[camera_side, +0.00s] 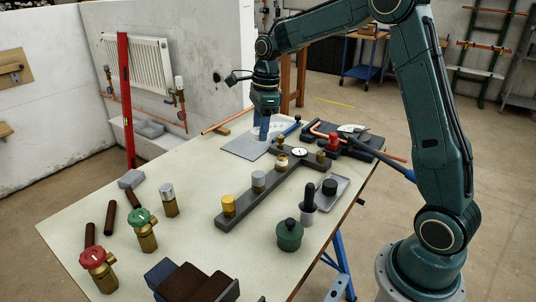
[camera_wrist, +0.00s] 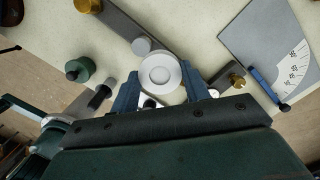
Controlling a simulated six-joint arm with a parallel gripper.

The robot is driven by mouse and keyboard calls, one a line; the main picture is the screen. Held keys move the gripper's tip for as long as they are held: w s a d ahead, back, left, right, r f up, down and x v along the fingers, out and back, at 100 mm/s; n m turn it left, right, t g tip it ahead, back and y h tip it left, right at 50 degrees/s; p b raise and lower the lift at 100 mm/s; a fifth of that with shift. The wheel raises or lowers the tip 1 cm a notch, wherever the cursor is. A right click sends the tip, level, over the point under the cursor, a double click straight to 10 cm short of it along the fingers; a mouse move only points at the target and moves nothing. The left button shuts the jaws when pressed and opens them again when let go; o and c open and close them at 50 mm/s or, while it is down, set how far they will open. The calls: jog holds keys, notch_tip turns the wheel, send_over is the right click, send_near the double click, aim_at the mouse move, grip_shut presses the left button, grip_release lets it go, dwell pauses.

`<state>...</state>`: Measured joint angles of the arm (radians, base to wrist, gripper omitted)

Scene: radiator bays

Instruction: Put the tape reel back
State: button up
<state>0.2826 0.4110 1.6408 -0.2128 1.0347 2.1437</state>
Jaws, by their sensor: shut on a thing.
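My gripper (camera_wrist: 160,78) has its two blue fingers closed on the sides of a white, round tape reel (camera_wrist: 160,72) with a pale grey hub. In the side view my gripper (camera_side: 264,134) points down over the far part of the bench; I cannot make out the reel there. A dark T-shaped rack (camera_side: 242,213) carries a yellow-capped piece (camera_side: 228,205), a grey cylinder (camera_side: 258,181) and a white-and-brass piece (camera_side: 282,161) along its stem. In the wrist view the reel covers part of the rack (camera_wrist: 119,18), just past the grey cylinder (camera_wrist: 142,46).
A grey board (camera_side: 244,147) with a printed dial card lies under the gripper's side of the bench. A gauge (camera_side: 299,152), brass fittings and a green pot (camera_side: 289,235) stand close to the rack. Red and green valves (camera_side: 97,262) stand at front left. The left middle is mostly clear.

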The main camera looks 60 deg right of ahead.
jog(key=s+a+r+n, duration=0.3)
jog(key=s+a+n, duration=0.2)
jog(key=s+a, duration=0.45)
send_over(271, 222)
jog(key=shift+n+g, duration=0.3)
jog(key=f, duration=1.6)
jog(key=shift+d, duration=0.3)
jog(key=shift+s+f, duration=0.1)
jog(key=shift+f, duration=0.05)
jog(key=shift+f, duration=1.8)
jog(key=shift+f, duration=0.15)
jog(key=o, duration=0.5)
